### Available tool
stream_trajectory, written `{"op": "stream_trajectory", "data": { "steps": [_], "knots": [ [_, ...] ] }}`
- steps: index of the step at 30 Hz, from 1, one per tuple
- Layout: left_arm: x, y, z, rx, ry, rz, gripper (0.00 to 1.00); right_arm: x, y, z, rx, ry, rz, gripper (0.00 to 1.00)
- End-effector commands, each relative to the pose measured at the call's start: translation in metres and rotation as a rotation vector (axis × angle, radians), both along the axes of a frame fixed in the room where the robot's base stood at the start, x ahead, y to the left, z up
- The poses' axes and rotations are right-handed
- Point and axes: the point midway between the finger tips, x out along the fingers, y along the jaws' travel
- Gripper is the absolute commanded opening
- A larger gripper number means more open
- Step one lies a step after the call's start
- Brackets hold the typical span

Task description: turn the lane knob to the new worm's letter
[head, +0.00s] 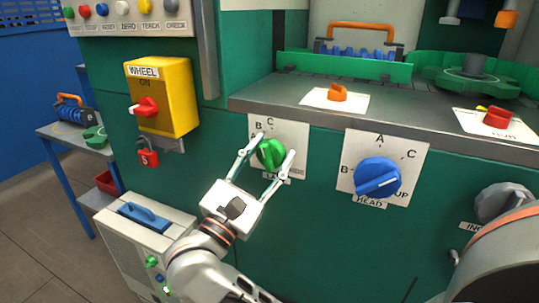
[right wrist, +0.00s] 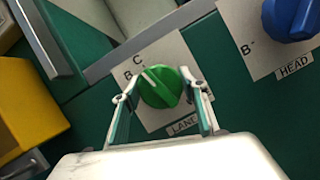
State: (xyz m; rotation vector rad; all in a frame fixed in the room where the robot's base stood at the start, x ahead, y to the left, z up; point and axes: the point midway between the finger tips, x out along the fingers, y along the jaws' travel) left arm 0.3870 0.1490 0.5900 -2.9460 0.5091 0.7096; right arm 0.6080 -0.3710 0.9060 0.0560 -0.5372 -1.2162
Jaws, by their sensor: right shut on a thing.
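The green lane knob (head: 271,153) sits on a white plate (head: 294,133) on the green machine front. It also shows in the right wrist view (right wrist: 160,87), above a partly covered LANE label (right wrist: 184,127). The knob's white mark points up-left in the right wrist view, roughly between B and C; I cannot tell exactly which. My right gripper (head: 268,158) has its two fingers on either side of the knob, shut on it. My left gripper is not in view.
A blue HEAD knob (head: 378,178) with letters A, B and C is close to the right. A yellow WHEEL switch box (head: 161,97) and red padlock (head: 148,154) are to the left.

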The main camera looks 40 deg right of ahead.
Motion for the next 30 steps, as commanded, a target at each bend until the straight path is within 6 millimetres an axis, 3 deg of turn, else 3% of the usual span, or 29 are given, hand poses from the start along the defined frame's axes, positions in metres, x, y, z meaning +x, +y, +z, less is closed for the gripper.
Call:
{"op": "stream_trajectory", "data": {
  "steps": [2, 3, 5, 17, 30],
  "knots": [
    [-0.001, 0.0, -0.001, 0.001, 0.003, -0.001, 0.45, 0.0, 0.0, -0.001, 0.002, 0.002, 0.0, 0.21],
    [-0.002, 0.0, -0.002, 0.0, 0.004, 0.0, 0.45, 0.0, 0.0, -0.001, 0.002, 0.002, 0.0, 0.51],
    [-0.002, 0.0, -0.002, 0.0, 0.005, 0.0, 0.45, 0.0, 0.0, -0.001, 0.002, 0.002, 0.0, 0.6],
    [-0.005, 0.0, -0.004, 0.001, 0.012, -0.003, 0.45, -0.001, 0.005, -0.003, 0.003, 0.003, 0.001, 0.6],
    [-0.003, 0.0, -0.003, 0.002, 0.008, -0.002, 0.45, -0.016, 0.06, -0.026, 0.002, 0.004, 0.001, 0.6]
  ]
}}
